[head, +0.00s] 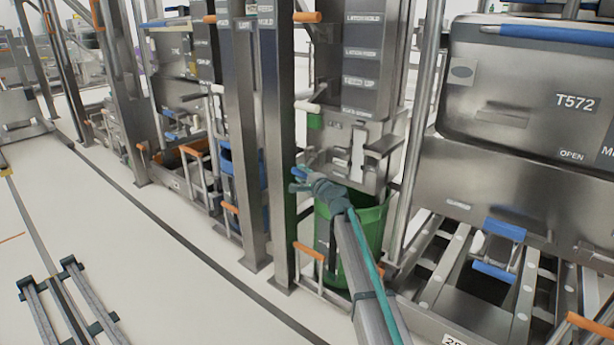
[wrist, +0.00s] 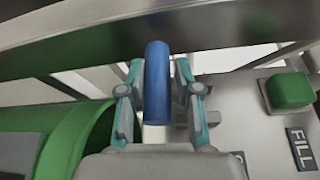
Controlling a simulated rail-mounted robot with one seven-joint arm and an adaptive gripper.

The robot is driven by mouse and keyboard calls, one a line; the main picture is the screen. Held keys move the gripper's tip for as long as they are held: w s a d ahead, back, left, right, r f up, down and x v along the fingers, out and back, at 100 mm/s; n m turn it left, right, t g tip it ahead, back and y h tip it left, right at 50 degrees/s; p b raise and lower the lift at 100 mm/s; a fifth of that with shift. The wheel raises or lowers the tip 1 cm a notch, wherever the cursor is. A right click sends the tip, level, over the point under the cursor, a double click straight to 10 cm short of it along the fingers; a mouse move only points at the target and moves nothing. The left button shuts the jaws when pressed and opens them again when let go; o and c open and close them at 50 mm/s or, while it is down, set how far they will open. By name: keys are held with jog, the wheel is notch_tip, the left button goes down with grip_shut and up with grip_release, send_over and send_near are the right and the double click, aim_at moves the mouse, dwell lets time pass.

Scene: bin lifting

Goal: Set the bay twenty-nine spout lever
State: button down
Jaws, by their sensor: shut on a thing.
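My gripper (wrist: 160,98) is shut around a blue cylindrical handle (wrist: 157,84), one finger on each side of it. I take this to be the spout lever's grip; no bay number is readable near it. The handle points up in the wrist view, and its far end lies in front of a grey metal beam. In the head view my gripper (head: 303,180) is at the bay's front, above and left of the green bin (head: 371,232). The blue handle (head: 300,172) shows there only as a small patch. How the lever joins the bay is hidden.
The green bin (wrist: 48,143) is at lower left in the wrist view. A green button (wrist: 290,91) beside a FILL label (wrist: 301,149) is at right. A steel post (head: 279,150) stands just left of my gripper. A tank marked T572 (head: 520,100) is at right.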

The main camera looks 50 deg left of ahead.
jog(key=shift+w+f, duration=0.35)
jog(key=shift+w, duration=0.25)
jog(key=c, duration=1.2)
grip_release()
jog(key=o, duration=0.3)
jog(key=shift+w+f, duration=0.1)
jog(key=shift+w, duration=0.05)
jog(key=shift+d, duration=0.15)
jog(key=shift+s+d, duration=0.3)
jog(key=shift+d, duration=0.15)
jog(key=v, duration=1.1)
